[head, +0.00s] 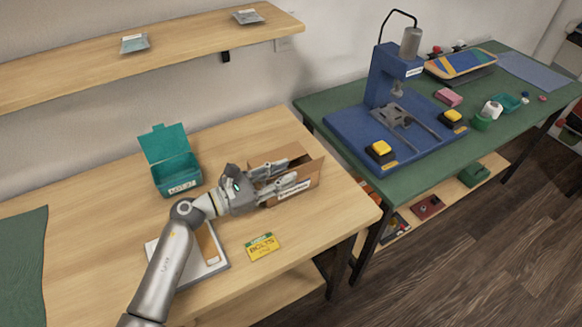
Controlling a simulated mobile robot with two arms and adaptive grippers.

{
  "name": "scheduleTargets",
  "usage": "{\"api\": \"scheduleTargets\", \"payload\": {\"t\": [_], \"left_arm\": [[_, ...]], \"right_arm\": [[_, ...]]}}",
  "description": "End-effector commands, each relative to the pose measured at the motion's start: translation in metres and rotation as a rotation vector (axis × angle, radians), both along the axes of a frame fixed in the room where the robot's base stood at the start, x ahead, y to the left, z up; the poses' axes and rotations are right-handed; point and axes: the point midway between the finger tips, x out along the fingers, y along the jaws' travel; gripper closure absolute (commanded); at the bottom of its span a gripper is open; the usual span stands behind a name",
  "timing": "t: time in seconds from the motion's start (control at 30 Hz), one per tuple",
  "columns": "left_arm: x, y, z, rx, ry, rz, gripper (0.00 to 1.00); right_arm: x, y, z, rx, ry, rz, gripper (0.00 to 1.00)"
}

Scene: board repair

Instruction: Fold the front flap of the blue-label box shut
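A brown cardboard box (312,181) stands on the wooden table near its right end. Its front bears a pale label (293,190) with dark print; I cannot make out blue on it. The top is at least partly open, with a flap edge showing at the right. My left gripper (291,170) reaches over the box from the left, its two fingers spread apart with nothing visible between them. The fingers and gripper body hide much of the box's top and left side, so the front flap's position is unclear. My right gripper is out of view.
A teal open-lidded box (177,178) stands behind my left arm. A yellow bolts packet (262,246) lies in front of the cardboard box. A white tray (215,268) lies partly under my arm. A green bench (340,95) with a blue press (385,78) stands at right.

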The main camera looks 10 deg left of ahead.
Motion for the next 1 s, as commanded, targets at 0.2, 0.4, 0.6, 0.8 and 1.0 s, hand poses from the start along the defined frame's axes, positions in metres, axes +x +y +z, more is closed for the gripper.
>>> {"api": "scheduleTargets", "payload": {"t": [0.2,0.4,0.6,0.8,1.0], "left_arm": [[0.014,-0.019,0.001,0.0,-0.001,0.001,0.76],[0.016,-0.022,-0.001,0.001,0.0,0.001,0.76],[0.016,-0.022,-0.001,0.001,0.0,0.001,0.84],[0.016,-0.022,-0.001,0.001,0.0,0.001,1.0],[0.016,-0.021,-0.001,-0.001,0.002,0.001,1.0]], "right_arm": [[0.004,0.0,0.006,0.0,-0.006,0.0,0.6],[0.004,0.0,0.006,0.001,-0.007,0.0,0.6],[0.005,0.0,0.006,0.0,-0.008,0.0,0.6],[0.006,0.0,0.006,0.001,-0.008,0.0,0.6],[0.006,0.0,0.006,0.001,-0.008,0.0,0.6]]}}
